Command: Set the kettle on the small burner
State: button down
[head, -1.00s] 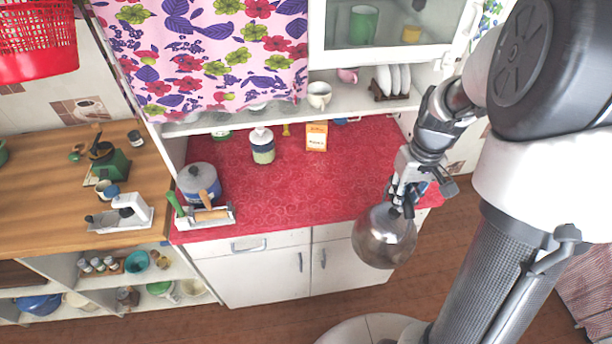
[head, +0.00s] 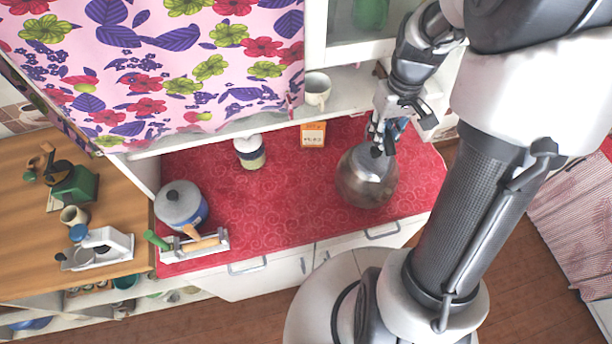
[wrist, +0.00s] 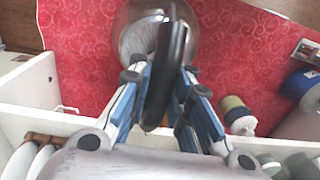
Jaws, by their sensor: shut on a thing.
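The kettle (head: 366,182) is a round, shiny metal vessel in the head view, over the right part of the red counter. My gripper (head: 381,146) is above it and shut on its handle. In the wrist view the dark handle (wrist: 168,75) stands between the fingers of my gripper (wrist: 163,110), with the metal body (wrist: 133,42) beyond. I cannot tell whether the kettle touches the counter or hangs above it. I cannot make out a small burner in either view.
On the red counter (head: 290,200), a blue pot with a grey lid (head: 181,203) and a white rack of tools (head: 195,246) stand at the left. A striped jar (head: 249,152) and an orange box (head: 313,135) stand at the back. The counter's middle is clear. A shelf hangs behind.

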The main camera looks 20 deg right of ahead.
jog(key=a+f, duration=0.3)
jog(key=a, duration=1.4)
jog(key=shift+s+a+f, duration=0.15)
jog(key=shift+a+f, duration=0.05)
jog(key=shift+f, duration=0.2)
jog(key=c, duration=1.5)
grip_release()
jog(key=shift+o, duration=0.2)
